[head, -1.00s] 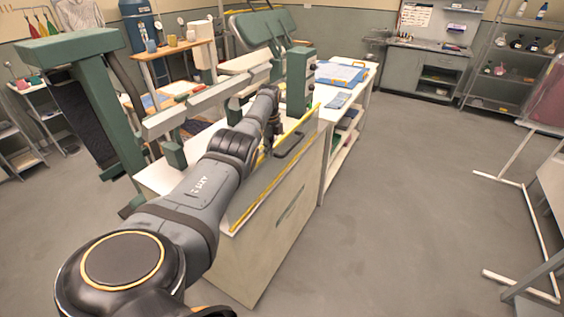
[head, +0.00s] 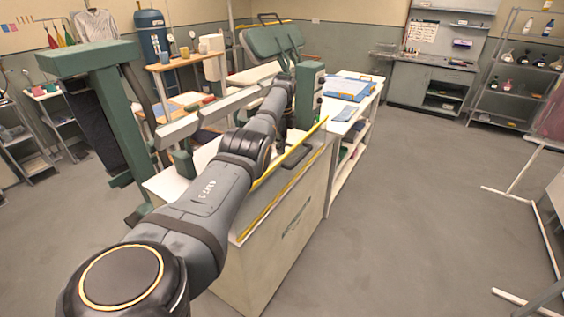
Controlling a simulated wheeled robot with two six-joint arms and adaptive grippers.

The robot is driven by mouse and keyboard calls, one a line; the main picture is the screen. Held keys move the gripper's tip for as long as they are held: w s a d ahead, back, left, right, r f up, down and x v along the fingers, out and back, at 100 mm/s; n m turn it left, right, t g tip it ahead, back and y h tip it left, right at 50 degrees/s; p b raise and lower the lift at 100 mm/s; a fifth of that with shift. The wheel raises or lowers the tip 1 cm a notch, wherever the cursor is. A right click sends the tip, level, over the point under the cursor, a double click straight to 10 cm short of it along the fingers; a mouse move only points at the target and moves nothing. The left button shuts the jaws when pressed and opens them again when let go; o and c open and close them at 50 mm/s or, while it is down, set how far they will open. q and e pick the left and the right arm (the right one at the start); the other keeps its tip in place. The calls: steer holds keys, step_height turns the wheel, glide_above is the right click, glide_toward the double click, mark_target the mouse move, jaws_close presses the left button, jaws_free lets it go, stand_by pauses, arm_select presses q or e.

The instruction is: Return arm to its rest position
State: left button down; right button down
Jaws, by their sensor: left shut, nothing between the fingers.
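My left arm comes in from the lower left and reaches over the press table. My left gripper (head: 284,143) is small, dark and partly hidden behind my forearm, near the table's yellow-edged side. It is shut, and I see nothing held in it. My right gripper is not in view.
The green press (head: 103,110) and its white table with a pale cabinet front (head: 285,235) stand under and beside my arm. A green control box (head: 310,90) stands just beyond the gripper. The floor (head: 420,210) to the right is clear up to a white rail frame (head: 535,210).

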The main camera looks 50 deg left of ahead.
arm_select(q)
steer(key=r+p, duration=0.1)
steer(key=a+r+p, duration=0.1)
steer(key=p, duration=0.1)
steer(key=shift+s+r, duration=0.1)
